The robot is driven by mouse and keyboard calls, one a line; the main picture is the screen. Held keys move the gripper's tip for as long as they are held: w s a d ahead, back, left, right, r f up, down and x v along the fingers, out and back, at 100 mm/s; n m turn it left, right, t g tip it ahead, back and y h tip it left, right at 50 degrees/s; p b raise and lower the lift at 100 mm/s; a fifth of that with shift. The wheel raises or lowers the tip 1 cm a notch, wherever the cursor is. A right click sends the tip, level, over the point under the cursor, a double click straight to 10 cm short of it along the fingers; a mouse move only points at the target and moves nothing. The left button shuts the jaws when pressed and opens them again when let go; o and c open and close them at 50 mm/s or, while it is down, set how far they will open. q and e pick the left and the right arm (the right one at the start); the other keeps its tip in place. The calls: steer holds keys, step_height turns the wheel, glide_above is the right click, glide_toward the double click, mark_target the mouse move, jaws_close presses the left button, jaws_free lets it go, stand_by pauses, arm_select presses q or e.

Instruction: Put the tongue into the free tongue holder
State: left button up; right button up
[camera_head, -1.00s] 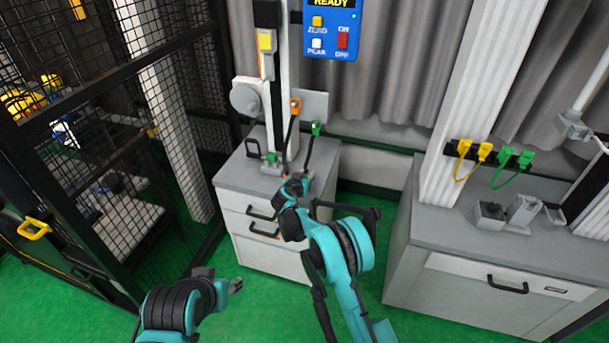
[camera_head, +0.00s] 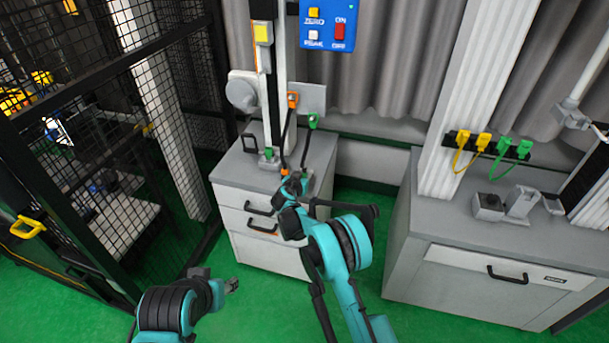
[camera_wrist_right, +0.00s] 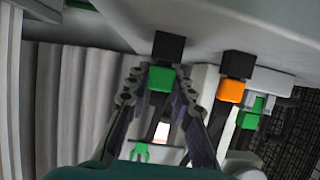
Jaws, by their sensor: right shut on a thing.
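My right gripper (camera_head: 296,184) is low over the front of the left grey cabinet. In the right wrist view my right gripper (camera_wrist_right: 160,98) has a finger on each side of a green block (camera_wrist_right: 161,79) with a black part at its end, and is shut on it; I take this for the tongue. An orange block (camera_wrist_right: 230,91) with a black end sits beside it, apart from the fingers. Upright dark strips rise to an orange end (camera_head: 293,100) and a green end (camera_head: 313,121). I cannot tell which holder is free. My left gripper (camera_head: 231,285) is away from the cabinet, its fingers too small to judge.
The left cabinet (camera_head: 238,176) carries the tower post and a small green-tipped piece (camera_head: 268,154). A blue panel (camera_head: 327,25) hangs above. A black rack (camera_head: 488,145) with yellow and green plugs is on a right-hand post. A mesh fence (camera_head: 90,130) stands left.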

steer(key=shift+f, duration=0.15)
steer(key=o, duration=0.9)
steer(key=shift+c, duration=0.2)
steer(key=v, duration=1.2)
